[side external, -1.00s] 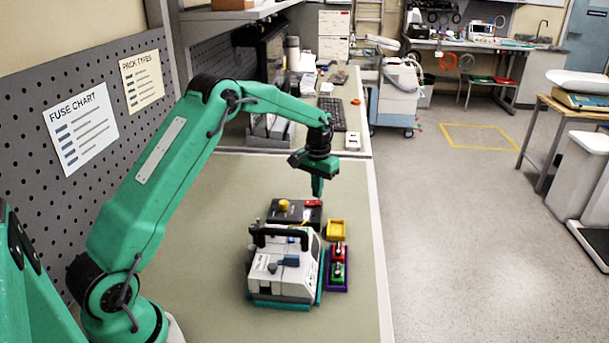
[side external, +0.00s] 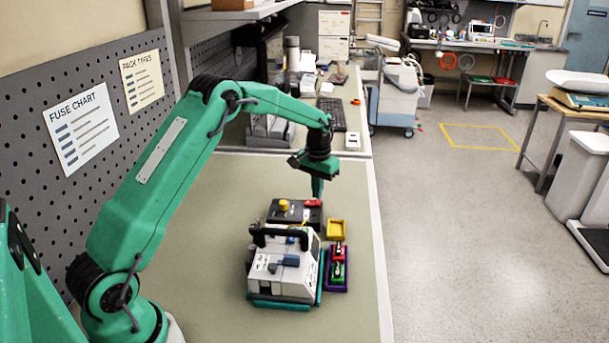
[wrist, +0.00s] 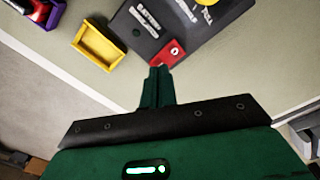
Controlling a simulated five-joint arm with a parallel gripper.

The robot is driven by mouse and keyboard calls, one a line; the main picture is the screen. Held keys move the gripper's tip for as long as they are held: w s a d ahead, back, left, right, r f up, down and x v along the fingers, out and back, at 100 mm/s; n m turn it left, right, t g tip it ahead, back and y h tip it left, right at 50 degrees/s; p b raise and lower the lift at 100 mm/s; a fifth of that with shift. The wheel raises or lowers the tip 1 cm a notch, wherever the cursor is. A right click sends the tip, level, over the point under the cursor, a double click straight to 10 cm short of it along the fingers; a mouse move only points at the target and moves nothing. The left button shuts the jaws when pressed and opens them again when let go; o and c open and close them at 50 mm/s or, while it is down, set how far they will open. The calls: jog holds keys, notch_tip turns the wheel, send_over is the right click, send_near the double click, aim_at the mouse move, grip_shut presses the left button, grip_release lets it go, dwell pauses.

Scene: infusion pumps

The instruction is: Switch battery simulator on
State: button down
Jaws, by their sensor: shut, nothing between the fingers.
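The battery simulator is a dark box (side external: 294,217) with a yellow knob (side external: 284,204) and a red switch block (side external: 312,203). In the wrist view the box (wrist: 140,27) has white lettering, and the red block (wrist: 168,53) sits at its near corner with a small light-coloured part on top. My gripper (side external: 317,193) points down, just above or behind the red block. In the wrist view its shut fingertips (wrist: 158,71) are close to the block's near edge. I cannot tell whether they touch it. The fingers hold nothing. The switch position is too small to tell.
A white pump with a black handle (side external: 283,267) stands in front of the simulator. A yellow tray (side external: 336,229) and a purple tray (side external: 337,288) with red and green pieces lie to the right. The bench left of the pump is clear; its edge runs along the right.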

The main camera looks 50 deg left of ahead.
aim_at(317, 201)
jog(key=shift+f, duration=0.85)
dwell(0.7)
jog(key=shift+r, duration=3.55)
jog(key=shift+r, duration=0.1)
